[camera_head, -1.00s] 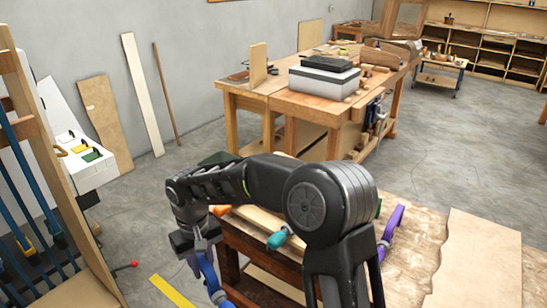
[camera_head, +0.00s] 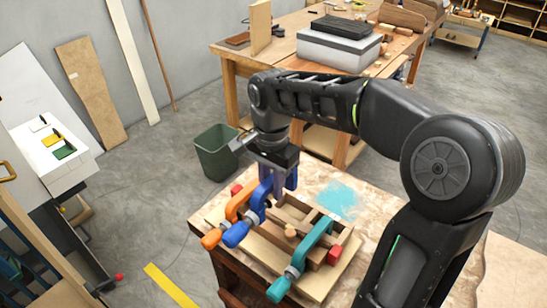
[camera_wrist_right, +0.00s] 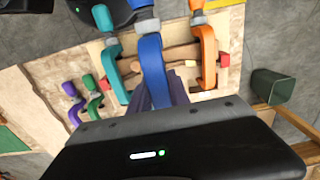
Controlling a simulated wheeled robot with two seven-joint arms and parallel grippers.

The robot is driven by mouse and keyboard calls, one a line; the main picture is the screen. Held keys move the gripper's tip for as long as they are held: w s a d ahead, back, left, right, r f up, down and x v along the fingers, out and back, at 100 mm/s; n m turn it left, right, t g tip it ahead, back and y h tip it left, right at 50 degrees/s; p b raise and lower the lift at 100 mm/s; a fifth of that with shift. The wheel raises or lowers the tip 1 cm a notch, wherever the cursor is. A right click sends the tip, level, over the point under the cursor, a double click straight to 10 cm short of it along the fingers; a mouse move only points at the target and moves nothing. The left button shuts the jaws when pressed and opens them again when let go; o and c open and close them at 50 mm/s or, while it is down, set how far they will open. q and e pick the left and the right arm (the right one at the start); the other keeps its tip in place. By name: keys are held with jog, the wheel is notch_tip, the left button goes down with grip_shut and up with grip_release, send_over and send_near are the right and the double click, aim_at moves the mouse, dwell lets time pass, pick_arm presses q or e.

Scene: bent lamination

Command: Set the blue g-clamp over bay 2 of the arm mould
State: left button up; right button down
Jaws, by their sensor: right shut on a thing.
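My right gripper (camera_head: 277,178) is shut on the blue g-clamp (camera_head: 257,202), near the left part of the wooden arm mould (camera_head: 326,277). In the right wrist view the blue g-clamp (camera_wrist_right: 151,62) reaches over the mould between the orange clamp (camera_wrist_right: 207,58) and the teal clamp (camera_wrist_right: 113,72). In the head view the orange clamp (camera_head: 236,206) is just left of the blue one and the teal clamp (camera_head: 308,248) is to its right. Bay markings are not readable, and I cannot tell whether the blue clamp touches the mould. My left gripper is out of view.
The mould lies on a worn workbench (camera_head: 380,208) with a teal patch. Purple (camera_wrist_right: 72,108) and green (camera_wrist_right: 93,98) clamps lie to one side in the wrist view. A green bin (camera_head: 216,155) stands behind the bench. A larger wooden table (camera_head: 285,60) is at the back.

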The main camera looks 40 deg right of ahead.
jog(key=shift+d+r, duration=0.1)
jog(key=shift+r, duration=0.05)
jog(key=shift+s+a, duration=0.2)
jog(key=shift+s, duration=0.05)
jog(key=shift+w+d+f, duration=0.1)
jog(key=shift+f, duration=0.1)
jog(key=shift+f+b, duration=1.6)
jog(key=shift+f, duration=0.2)
jog(key=shift+f+b, duration=0.45)
jog(key=shift+f, duration=0.1)
jog(key=shift+f+b, duration=1.65)
jog(key=shift+f, duration=0.5)
jog(key=shift+f, duration=0.15)
